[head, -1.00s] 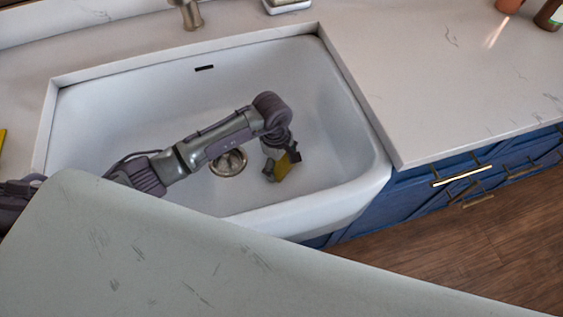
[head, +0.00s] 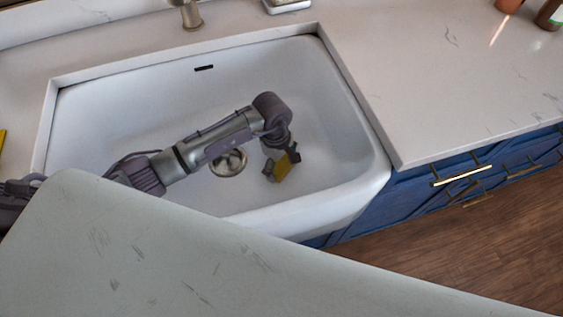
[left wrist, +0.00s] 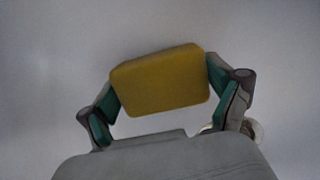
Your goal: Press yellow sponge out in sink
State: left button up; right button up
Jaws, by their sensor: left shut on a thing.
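The yellow sponge (head: 282,172) is inside the white sink (head: 130,105), low in the basin and right of the drain. My left gripper (head: 281,167) is shut on it, with one finger on each side. In the left wrist view the sponge (left wrist: 160,82) sits between the two green-padded fingers of the left gripper (left wrist: 160,90), against the plain white basin. Whether the sponge touches the sink floor I cannot tell. My right gripper is in neither view.
The drain (head: 228,163) lies just left of the gripper, partly behind my arm. The faucet (head: 189,14) stands at the back edge. A soap dish (head: 286,6) is behind the sink. The counter (head: 450,75) on the right is mostly clear, above blue cabinets (head: 420,200).

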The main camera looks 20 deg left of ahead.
pick_arm(q)
notch_tip(320, 180, up, 2)
jog(key=shift+a+r+p, duration=0.1)
jog(key=shift+p, duration=0.65)
jog(key=shift+r+p, duration=2.35)
jog(key=shift+r, duration=1.45)
